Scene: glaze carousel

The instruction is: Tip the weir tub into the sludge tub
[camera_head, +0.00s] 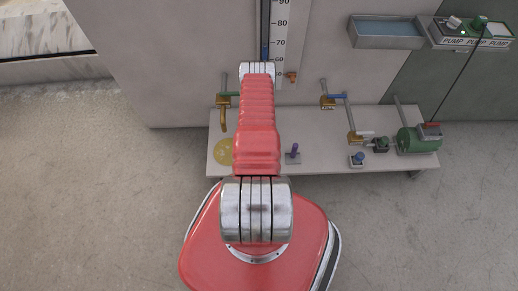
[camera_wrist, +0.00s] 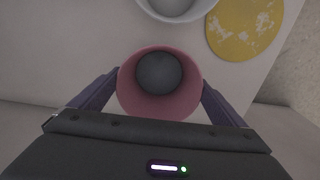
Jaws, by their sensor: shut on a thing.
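My gripper (camera_wrist: 160,82) shows in the wrist view with one dark finger on each side of a pink tub (camera_wrist: 159,108). It is shut on this tub. I look down into the tub's round mouth and see a dark grey, round area inside; I cannot tell if it is contents or the bottom. A pale grey-white round tub (camera_wrist: 178,14) is partly in view at the top edge, beyond the pink tub and apart from it. No label shows which is the weir tub or the sludge tub. In the head view my red arm hides the gripper and both tubs.
A yellow disc with pale patches (camera_wrist: 245,27) lies right of the pale tub. A blue-lined trough (camera_head: 386,42) and a pump panel (camera_head: 470,40) are on the wall.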

